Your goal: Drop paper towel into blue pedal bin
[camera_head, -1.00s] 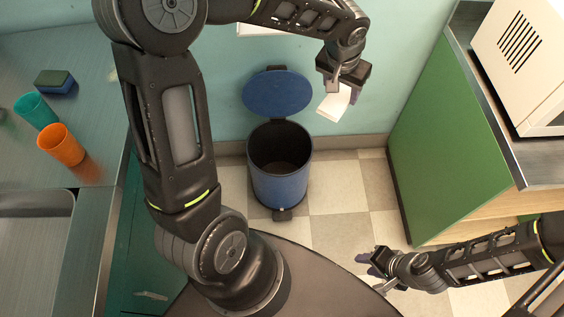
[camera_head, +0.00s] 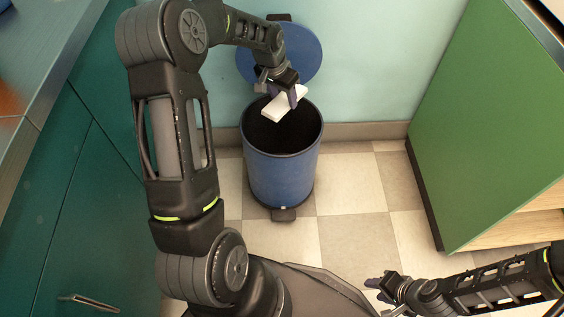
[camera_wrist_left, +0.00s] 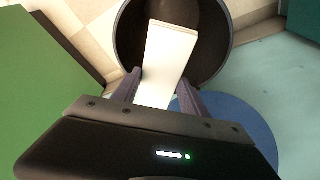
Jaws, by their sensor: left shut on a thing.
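The blue pedal bin (camera_head: 281,180) stands on the floor against the wall. Its round blue lid (camera_head: 300,50) is raised and its dark mouth is open. My left gripper (camera_head: 292,97) is shut on the white paper towel (camera_head: 277,107) and holds it over the bin's mouth. In the left wrist view the towel (camera_wrist_left: 168,55) sits between the fingers and reaches out over the bin's opening (camera_wrist_left: 212,45). My right gripper (camera_head: 374,282) is low at the right, away from the bin; its jaw state is too small to tell.
A green cabinet (camera_head: 495,130) stands on the right. Teal cupboards (camera_head: 85,190) with a metal handle (camera_head: 88,303) and a worktop (camera_head: 50,50) are on the left. The checkered floor (camera_head: 350,190) between the bin and the green cabinet is clear.

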